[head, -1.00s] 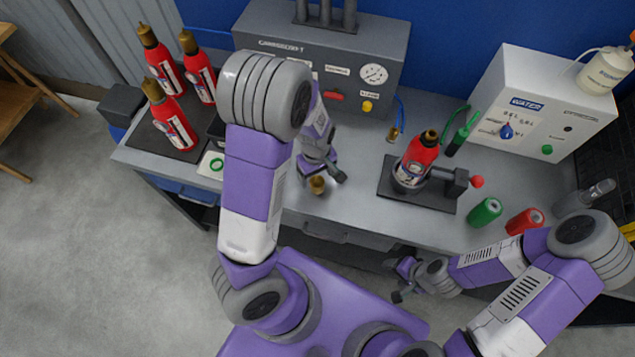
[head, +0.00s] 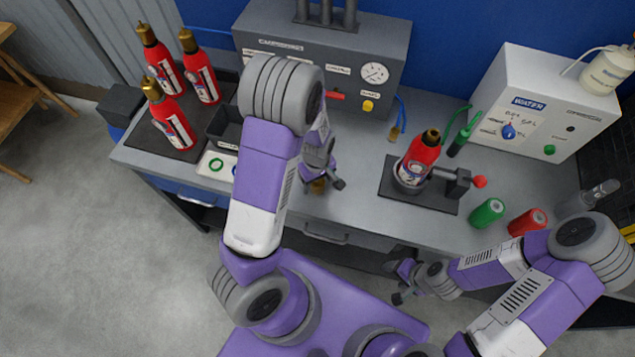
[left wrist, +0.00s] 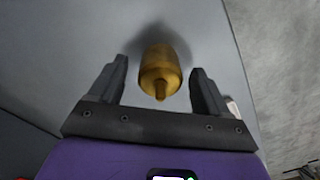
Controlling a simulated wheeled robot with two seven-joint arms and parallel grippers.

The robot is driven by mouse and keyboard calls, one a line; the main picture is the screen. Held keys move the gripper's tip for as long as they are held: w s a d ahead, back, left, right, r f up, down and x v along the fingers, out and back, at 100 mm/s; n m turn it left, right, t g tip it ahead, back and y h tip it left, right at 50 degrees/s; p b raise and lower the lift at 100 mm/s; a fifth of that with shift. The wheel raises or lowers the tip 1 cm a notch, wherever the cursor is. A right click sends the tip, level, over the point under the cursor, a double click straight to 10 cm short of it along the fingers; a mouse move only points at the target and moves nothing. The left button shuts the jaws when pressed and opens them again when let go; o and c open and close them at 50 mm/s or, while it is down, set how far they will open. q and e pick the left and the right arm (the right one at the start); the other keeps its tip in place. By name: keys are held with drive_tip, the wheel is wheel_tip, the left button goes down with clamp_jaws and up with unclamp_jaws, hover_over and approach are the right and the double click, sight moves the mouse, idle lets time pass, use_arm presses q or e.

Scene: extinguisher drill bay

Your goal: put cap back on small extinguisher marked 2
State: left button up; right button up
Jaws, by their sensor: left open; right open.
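The brass cap (head: 318,186) stands on the bench near its front edge. In the left wrist view the cap (left wrist: 160,70) lies between the two fingers with a gap on each side. My left gripper (head: 322,184) is open over it and partly hides it in the head view. A small red extinguisher (head: 418,158) stands in a dark holder (head: 440,195) on the bench. Its brass neck has a dark, open-looking top. My right gripper (head: 398,283) is open and empty in front of the bench.
Several red extinguishers with brass tops stand on a dark mat (head: 160,147) at the left. A green can (head: 487,212) and a red can (head: 527,222) stand right of the holder. A grey gauge box (head: 320,50) and a white water box (head: 545,105) stand behind.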

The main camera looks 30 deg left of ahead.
use_arm(q)
drive_tip(key=shift+c, duration=0.3)
drive_tip(key=c, duration=1.2)
wheel_tip(320, 180, up, 10)
drive_tip(key=shift+r+p, duration=0.1)
drive_tip(key=shift+p, duration=1.1)
